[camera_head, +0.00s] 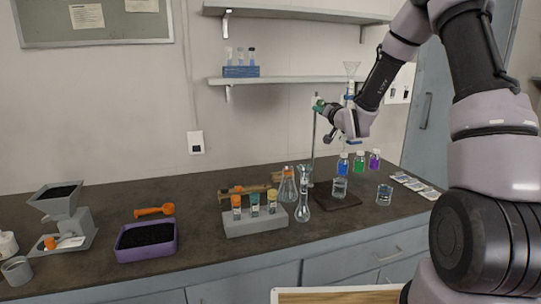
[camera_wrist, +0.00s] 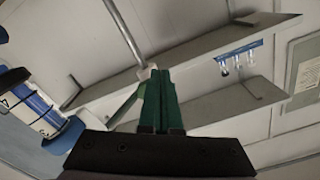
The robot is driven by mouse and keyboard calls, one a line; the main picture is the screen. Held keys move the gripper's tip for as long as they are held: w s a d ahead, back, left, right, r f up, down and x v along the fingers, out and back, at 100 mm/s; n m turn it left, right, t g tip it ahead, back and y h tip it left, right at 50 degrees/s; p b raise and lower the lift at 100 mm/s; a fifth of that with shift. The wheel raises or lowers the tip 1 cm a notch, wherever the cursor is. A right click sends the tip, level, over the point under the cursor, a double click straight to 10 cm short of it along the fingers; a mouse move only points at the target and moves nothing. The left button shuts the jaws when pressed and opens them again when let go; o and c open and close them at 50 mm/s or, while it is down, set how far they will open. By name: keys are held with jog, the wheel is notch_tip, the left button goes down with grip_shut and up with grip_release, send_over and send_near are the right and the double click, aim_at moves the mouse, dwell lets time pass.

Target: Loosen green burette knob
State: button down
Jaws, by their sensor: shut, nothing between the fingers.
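The burette (camera_head: 349,92) stands upright with a clear funnel (camera_head: 351,70) on top, partly behind my wrist. In the wrist view, what looks like its tube (camera_wrist: 35,100), with blue bands and scale marks, is at the left. The thin stand rod (camera_head: 313,145) rises beside it and also shows in the wrist view (camera_wrist: 124,30). My gripper (camera_wrist: 157,80) has dark green fingers pressed together, with their tips near the rod and a pale clamp part. A lighter green piece (camera_wrist: 127,106), possibly the knob, shows just left of the fingers. I cannot tell whether they touch.
Blue, green and purple bottles (camera_head: 360,161) and a beaker (camera_head: 339,188) stand below my gripper. Flasks (camera_head: 303,205) and a grey vial rack (camera_head: 255,222) are to the left. Wall shelves (camera_head: 290,79) are behind. The bench (camera_head: 205,205) has free room left of the rack.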

jog(key=shift+w+d+r, duration=0.1)
jog(key=shift+d+r, duration=0.05)
jog(key=shift+d, duration=0.05)
dwell(0.4)
jog(key=shift+w+d+f, duration=0.1)
jog(key=shift+d+f, duration=0.1)
jog(key=shift+d, duration=0.1)
jog(key=shift+w+d+f, duration=0.1)
jog(key=shift+d+f, duration=0.2)
jog(key=shift+d, duration=0.1)
jog(key=shift+f, duration=0.1)
jog(key=v, duration=0.6)
jog(key=shift+a+f, duration=0.2)
jog(key=shift+f, duration=0.1)
